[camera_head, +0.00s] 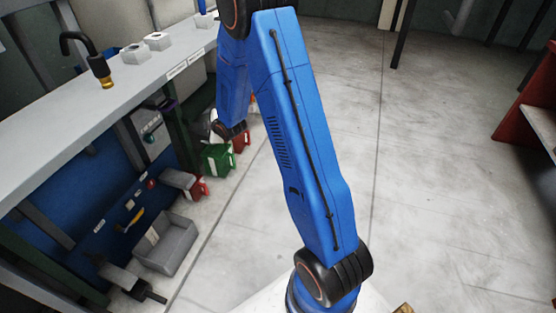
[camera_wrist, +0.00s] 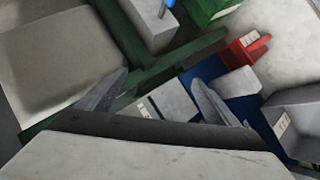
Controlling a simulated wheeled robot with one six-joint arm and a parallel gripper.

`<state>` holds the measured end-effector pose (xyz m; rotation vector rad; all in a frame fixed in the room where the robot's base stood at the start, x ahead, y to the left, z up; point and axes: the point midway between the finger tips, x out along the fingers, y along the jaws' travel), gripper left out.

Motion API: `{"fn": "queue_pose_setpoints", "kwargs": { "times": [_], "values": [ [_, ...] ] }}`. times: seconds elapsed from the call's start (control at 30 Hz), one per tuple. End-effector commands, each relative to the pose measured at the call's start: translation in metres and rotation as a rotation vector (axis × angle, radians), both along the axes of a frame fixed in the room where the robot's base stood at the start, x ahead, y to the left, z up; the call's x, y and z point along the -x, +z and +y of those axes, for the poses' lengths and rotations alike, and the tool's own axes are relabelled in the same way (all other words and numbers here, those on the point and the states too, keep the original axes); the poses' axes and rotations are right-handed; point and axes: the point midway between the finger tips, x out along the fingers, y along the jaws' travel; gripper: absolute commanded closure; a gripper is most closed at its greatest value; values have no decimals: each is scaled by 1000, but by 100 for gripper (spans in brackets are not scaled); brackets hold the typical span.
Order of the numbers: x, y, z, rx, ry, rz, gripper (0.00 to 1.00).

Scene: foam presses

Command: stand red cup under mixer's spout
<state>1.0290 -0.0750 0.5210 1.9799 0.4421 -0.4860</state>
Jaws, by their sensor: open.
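My gripper (camera_wrist: 158,95) is open in the wrist view, with its two fingers spread and nothing between them. I see no thing that is clearly a red cup. A red object with a pale label (camera_wrist: 245,48) lies beyond the fingers, and small red objects stand below the bench in the head view (camera_head: 199,188), (camera_head: 240,140); I cannot tell whether any is a cup. A black curved pipe with a brass tip (camera_head: 104,76) rises over the bench and may be the mixer's spout. In the head view my gripper's fingers cannot be made out.
A long grey bench (camera_head: 60,125) runs along the left, with pale blocks (camera_head: 135,53) on it. Below it are a grey bin (camera_head: 168,245), a control box (camera_head: 153,135) and a green container (camera_head: 217,158). The floor (camera_head: 430,150) at right is clear; a red-sided shelf (camera_head: 530,110) is at the edge.

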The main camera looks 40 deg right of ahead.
Motion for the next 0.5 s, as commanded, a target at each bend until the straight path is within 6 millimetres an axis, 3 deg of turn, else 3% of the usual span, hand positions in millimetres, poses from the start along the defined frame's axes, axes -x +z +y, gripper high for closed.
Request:
{"fn": "queue_pose_setpoints", "kwargs": {
  "times": [0.1,0.5],
  "values": [
    [19,36,-3,-38,-52,37,16],
    [106,129,-12,-182,-247,175,16]
  ]
}}
